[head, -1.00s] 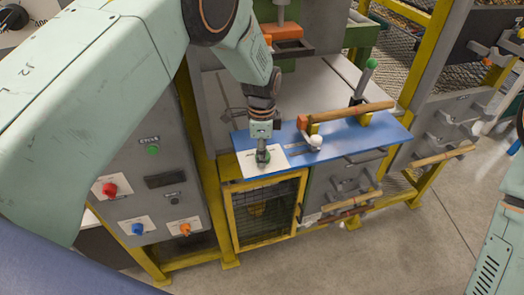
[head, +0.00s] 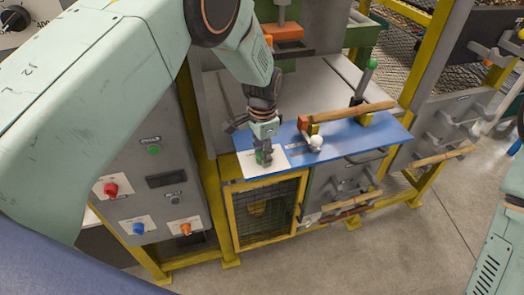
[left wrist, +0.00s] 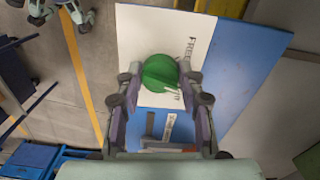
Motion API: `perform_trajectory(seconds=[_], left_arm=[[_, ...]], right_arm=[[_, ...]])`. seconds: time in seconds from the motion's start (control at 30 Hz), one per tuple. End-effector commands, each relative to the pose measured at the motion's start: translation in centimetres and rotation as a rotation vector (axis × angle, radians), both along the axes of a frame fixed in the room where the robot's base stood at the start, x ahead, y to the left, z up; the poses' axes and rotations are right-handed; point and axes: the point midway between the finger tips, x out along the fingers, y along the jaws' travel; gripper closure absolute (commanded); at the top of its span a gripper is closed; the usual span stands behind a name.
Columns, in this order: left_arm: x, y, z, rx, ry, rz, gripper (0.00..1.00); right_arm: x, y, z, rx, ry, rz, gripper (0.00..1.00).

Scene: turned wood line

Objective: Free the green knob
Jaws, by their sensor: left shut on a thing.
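The green knob (left wrist: 158,72) is round and sits over a white plate (left wrist: 195,32) with printed lettering that seems to begin "FREE". My left gripper (left wrist: 161,76) is shut on the knob, with one finger on each side of it. In the head view, the left gripper (head: 264,155) points down over the white plate (head: 252,166) at the left end of the blue shelf (head: 355,142). Only a little of the green knob (head: 261,158) shows there between the fingers. The fingers hide its base. My right gripper is not in view.
A white ball knob (head: 316,141) stands to the right on the blue shelf, near a wooden bar (head: 350,112). A green-topped lever (head: 371,65) rises behind. A grey panel with red (head: 110,189), blue and orange knobs stands at left. The floor in front is clear.

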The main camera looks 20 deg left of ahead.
Motion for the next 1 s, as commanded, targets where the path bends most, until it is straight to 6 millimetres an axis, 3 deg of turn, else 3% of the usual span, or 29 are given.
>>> perform_trajectory(seconds=[1.0], left_arm=[[0.45,-0.20,0.42,-0.004,-0.012,0.916,0.93]], right_arm=[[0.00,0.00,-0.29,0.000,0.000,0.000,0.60]])
